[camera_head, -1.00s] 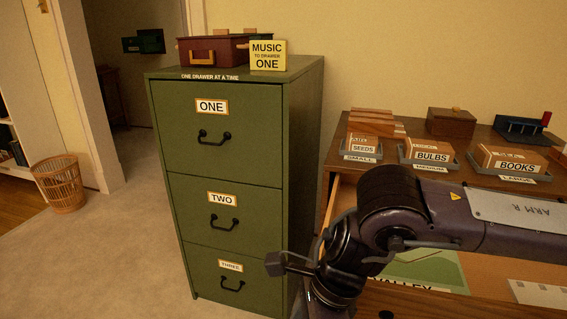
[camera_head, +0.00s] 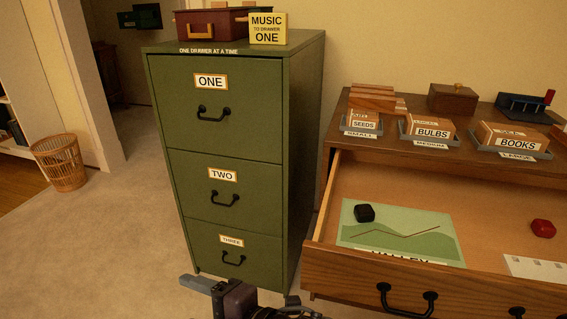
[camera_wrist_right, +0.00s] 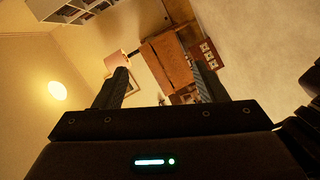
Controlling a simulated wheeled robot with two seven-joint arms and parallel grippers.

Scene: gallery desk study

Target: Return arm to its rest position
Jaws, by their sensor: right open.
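My right arm (camera_head: 240,298) shows only in part at the bottom edge of the head view, low in front of the green filing cabinet (camera_head: 215,130) and left of the open desk drawer (camera_head: 350,268). In the right wrist view, my right gripper (camera_wrist_right: 160,82) has its two fingers spread apart with nothing between them. My left gripper is not in view.
Trays labelled small (camera_head: 361,131), medium and large stand on the desk. A wicker basket (camera_head: 60,162) stands left on open carpet.

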